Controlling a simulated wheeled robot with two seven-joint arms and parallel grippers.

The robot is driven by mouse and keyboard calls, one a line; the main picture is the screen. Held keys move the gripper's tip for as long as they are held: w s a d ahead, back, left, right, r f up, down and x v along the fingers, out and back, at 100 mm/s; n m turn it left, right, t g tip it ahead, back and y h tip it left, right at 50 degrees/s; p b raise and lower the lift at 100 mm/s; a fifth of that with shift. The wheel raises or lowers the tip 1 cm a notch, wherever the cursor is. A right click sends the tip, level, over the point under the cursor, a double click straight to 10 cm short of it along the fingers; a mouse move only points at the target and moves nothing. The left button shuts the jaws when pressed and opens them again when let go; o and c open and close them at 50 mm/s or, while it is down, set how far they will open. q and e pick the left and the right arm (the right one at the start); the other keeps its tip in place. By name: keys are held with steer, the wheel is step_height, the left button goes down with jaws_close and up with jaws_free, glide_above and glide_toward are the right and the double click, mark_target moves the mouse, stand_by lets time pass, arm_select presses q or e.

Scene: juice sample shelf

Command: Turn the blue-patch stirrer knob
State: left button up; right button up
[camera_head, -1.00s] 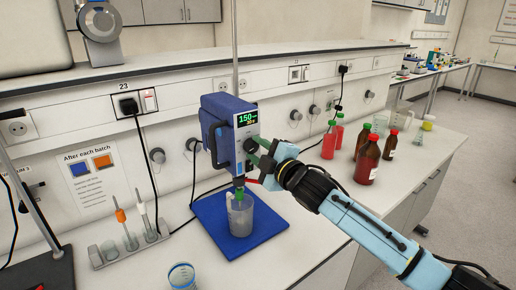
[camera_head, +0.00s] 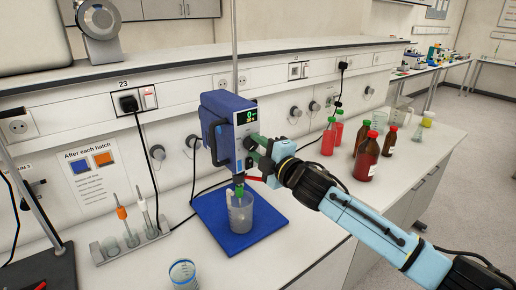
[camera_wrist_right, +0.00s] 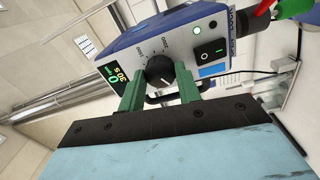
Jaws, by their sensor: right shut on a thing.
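The blue overhead stirrer (camera_head: 222,124) hangs on a rod over a blue base plate (camera_head: 236,238). Its display (camera_head: 246,117) reads 0 in green with a smaller orange line below. In the right wrist view, the black stirrer knob (camera_wrist_right: 160,71) has a pale pointer line and a printed scale, and a blue patch (camera_wrist_right: 212,70) shows on the front panel beside the switch. My right gripper (camera_wrist_right: 158,88) has its green fingers on either side of the knob, shut on it. In the head view, my right gripper (camera_head: 255,150) partly hides the knob. My left gripper is out of view.
A beaker (camera_head: 240,212) stands on the plate under the stirrer. Left are a probe rack (camera_head: 130,250) and a small beaker (camera_head: 183,275). Right are red bottles (camera_head: 329,138) and a brown bottle (camera_head: 367,158). A notice (camera_head: 92,172) with blue and orange squares hangs behind.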

steer(key=o, duration=1)
steer(key=shift+c, duration=0.2)
steer(key=b+v, duration=0.2)
steer(key=v, duration=1.1)
steer(key=shift+s, duration=0.15)
steer(key=shift+d, duration=0.1)
